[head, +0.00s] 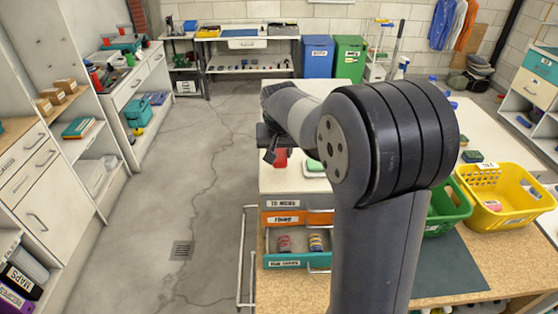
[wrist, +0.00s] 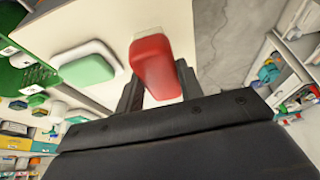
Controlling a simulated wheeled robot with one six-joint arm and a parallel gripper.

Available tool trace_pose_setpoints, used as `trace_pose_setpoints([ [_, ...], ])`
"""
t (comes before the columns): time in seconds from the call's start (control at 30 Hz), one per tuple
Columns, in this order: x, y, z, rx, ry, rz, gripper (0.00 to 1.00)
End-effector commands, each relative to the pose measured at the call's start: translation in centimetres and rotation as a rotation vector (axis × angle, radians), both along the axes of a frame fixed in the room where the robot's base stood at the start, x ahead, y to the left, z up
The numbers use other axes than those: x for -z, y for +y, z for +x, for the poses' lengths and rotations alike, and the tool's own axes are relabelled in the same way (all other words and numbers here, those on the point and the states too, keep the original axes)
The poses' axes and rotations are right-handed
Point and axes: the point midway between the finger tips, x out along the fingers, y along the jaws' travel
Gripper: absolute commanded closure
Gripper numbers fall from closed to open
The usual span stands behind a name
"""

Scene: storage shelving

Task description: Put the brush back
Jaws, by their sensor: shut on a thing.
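A red block-shaped thing with a pale edge, apparently the brush (wrist: 153,62), is between the two dark fingers of my gripper (wrist: 160,90) in the wrist view. Its bristles cannot be made out clearly. My gripper is shut on it. In the head view the red thing (head: 281,158) shows just beside my gripper (head: 270,150), over the white top of the drawer unit (head: 290,184). My arm hides part of that top. Whether the red thing touches the top cannot be told.
A green-and-white pad (wrist: 88,68) lies on the white top beside the red thing. Below, a teal drawer (head: 297,262) with coiled things stands open. A green basket (head: 436,222) and a yellow basket (head: 505,207) stand at right. The floor (head: 185,200) at left is clear.

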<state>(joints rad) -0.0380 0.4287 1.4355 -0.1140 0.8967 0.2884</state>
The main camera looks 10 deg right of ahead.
Motion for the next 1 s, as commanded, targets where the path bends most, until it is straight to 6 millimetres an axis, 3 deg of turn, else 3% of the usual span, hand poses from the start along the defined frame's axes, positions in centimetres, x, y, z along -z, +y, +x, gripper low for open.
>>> trace_pose_setpoints([
  [0.27,3.5,0.0,-0.1,-0.001,0.003,-0.001,0.86],
  [0.67,4.2,0.0,0.0,-0.001,0.000,0.000,0.86],
  [0.7,4.2,0.0,0.0,-0.001,0.000,0.000,0.63],
  [0.93,4.1,0.0,0.0,-0.001,0.000,0.000,0.44],
  [1.0,4.1,0.0,0.0,-0.001,0.000,0.000,0.43],
])
